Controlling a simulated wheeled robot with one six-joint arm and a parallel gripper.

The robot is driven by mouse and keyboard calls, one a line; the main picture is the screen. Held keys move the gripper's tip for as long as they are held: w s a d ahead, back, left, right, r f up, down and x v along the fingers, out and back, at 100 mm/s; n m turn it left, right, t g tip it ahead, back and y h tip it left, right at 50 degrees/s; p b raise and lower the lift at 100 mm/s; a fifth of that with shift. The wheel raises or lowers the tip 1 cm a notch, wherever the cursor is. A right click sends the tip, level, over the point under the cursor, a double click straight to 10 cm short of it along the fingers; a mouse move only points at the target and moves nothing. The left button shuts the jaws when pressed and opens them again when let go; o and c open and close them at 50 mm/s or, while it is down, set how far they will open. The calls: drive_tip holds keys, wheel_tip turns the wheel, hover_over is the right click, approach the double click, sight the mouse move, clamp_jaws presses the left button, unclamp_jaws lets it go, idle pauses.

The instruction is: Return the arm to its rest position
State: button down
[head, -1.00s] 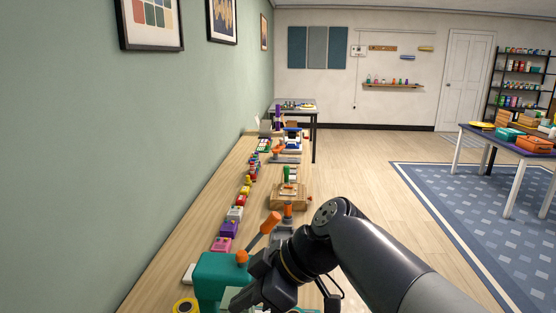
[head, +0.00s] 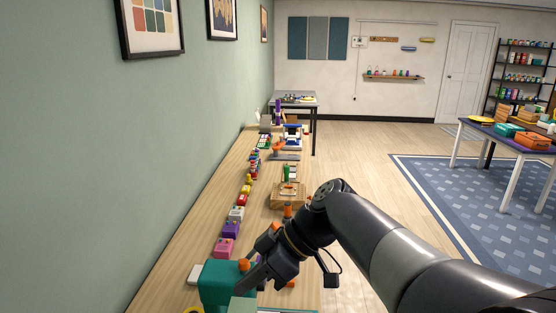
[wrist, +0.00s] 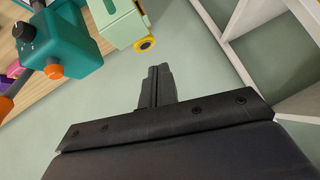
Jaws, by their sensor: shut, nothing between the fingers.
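My arm reaches in from the lower right of the head view, and my gripper (head: 250,281) is over the near end of the long wooden bench, by a teal device with an orange knob (head: 216,282). In the wrist view my gripper (wrist: 154,72) is shut, its fingers together with nothing between them. The teal device (wrist: 68,38) is at the upper left there, apart from the fingers. A pale green thing with a yellow ring (wrist: 118,22) is beside it.
The wooden bench (head: 180,262) runs along the green wall with several coloured items, including a pink box (head: 224,247) and a purple one (head: 231,230). White shelving (wrist: 240,25) shows in the wrist view. Open floor (head: 365,163) lies to the right of the bench.

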drive_tip(key=shift+v, duration=2.2)
drive_tip(key=shift+f, duration=0.2)
